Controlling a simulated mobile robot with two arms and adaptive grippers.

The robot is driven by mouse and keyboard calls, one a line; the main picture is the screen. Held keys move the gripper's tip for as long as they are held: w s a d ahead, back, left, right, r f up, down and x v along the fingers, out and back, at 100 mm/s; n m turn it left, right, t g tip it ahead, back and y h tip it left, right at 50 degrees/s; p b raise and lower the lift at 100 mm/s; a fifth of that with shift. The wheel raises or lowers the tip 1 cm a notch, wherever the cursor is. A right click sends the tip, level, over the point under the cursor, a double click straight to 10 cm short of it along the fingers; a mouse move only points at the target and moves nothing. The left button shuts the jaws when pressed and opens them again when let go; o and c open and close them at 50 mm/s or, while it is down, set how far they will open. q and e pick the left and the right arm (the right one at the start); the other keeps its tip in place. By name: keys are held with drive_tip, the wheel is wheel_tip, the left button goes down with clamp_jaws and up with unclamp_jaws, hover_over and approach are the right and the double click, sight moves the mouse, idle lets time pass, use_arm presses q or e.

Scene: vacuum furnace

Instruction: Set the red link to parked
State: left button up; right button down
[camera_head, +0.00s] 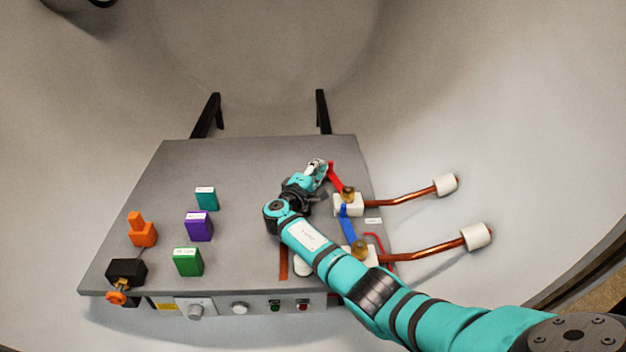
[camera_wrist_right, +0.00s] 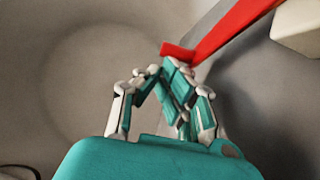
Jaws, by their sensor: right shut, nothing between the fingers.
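The red link (camera_head: 335,178) is a flat red bar at the right part of the grey panel. Its lower end meets a brass knob (camera_head: 348,193) on a white block, and its other end points up and left. My right gripper (camera_head: 317,166) is shut and empty beside the link's upper end. In the right wrist view the red link (camera_wrist_right: 232,33) runs from the upper right to a red tab close to my fingertips (camera_wrist_right: 165,68); I cannot tell whether they touch. My left gripper is not in view.
A blue link (camera_head: 347,226) lies just below the red one, with copper rods (camera_head: 405,197) leading right to white insulators (camera_head: 445,184). Teal, purple (camera_head: 199,227) and green (camera_head: 188,262) blocks and an orange piece (camera_head: 141,232) stand on the left. The panel's upper middle is clear.

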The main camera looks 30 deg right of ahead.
drive_tip(key=shift+w+d+f, duration=0.1)
drive_tip(key=shift+d+f, duration=0.15)
drive_tip(key=shift+d, duration=0.2)
drive_tip(key=shift+d+r, duration=0.25)
drive_tip(key=shift+d, duration=0.05)
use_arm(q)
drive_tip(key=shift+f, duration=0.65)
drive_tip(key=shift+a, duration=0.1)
